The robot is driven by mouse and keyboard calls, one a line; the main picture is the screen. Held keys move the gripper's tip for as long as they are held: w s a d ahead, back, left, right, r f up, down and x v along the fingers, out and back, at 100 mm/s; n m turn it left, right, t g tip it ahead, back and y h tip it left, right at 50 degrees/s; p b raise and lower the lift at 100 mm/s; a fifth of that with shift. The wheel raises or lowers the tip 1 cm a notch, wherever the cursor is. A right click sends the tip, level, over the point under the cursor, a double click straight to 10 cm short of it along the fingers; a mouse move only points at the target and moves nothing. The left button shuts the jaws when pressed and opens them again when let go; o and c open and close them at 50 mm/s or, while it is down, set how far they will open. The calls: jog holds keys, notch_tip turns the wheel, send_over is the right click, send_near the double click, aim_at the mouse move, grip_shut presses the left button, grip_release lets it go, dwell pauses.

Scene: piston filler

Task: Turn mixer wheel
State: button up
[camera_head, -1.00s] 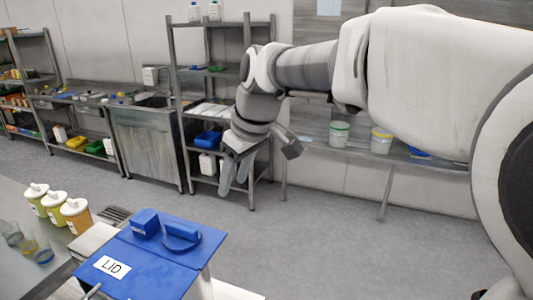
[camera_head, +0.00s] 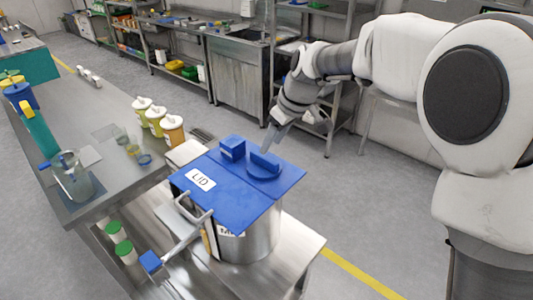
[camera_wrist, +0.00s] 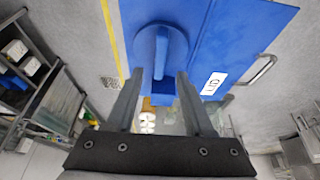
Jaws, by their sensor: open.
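The mixer wheel appears to be the round blue disc with a raised bar (camera_head: 264,167) on top of the blue lid. It also shows in the wrist view (camera_wrist: 160,45). The lid (camera_head: 197,198) carries a white LID label and covers a metal mixer vessel (camera_head: 252,243). My gripper (camera_head: 268,150) is open and empty, just behind the wheel in the head view. In the wrist view, my fingertips (camera_wrist: 160,73) straddle the near end of the bar in the picture; the gap in depth is unclear.
A blue block (camera_head: 232,147) stands on the lid beside the wheel. A blue-ended arm (camera_head: 152,262) and a metal handle (camera_head: 193,208) stick out at the front. Open floor lies on the right.

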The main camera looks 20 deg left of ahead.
aim_at(265, 157)
jog(key=x, duration=0.6)
jog(key=shift+c, duration=0.3)
grip_shut()
